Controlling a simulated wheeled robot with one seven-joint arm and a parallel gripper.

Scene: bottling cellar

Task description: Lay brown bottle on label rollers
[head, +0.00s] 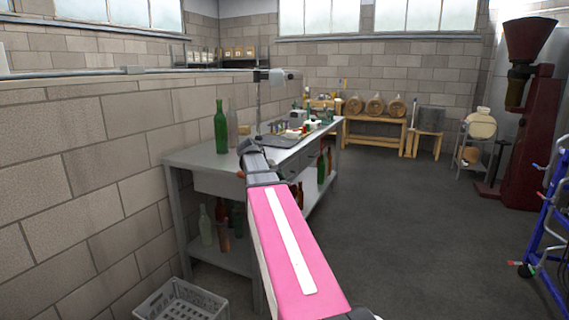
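My gripper (250,146) is at the far end of my pink arm, over the front of the grey workbench (205,161). Its fingers are too small and too much covered to show whether they are open or shut. A small reddish-brown bit (240,173) shows at the left edge of my arm; I cannot tell what it belongs to. A brown bottle (224,232) stands on the bench's lower shelf, among green and clear ones. I cannot make out the label rollers among the small items on the bench top.
A green bottle (221,130) and a clear bottle (232,128) stand on the bench. A grey crate (180,302) is on the floor at the lower left. A blue rack (548,225) stands at the right. The floor between is clear.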

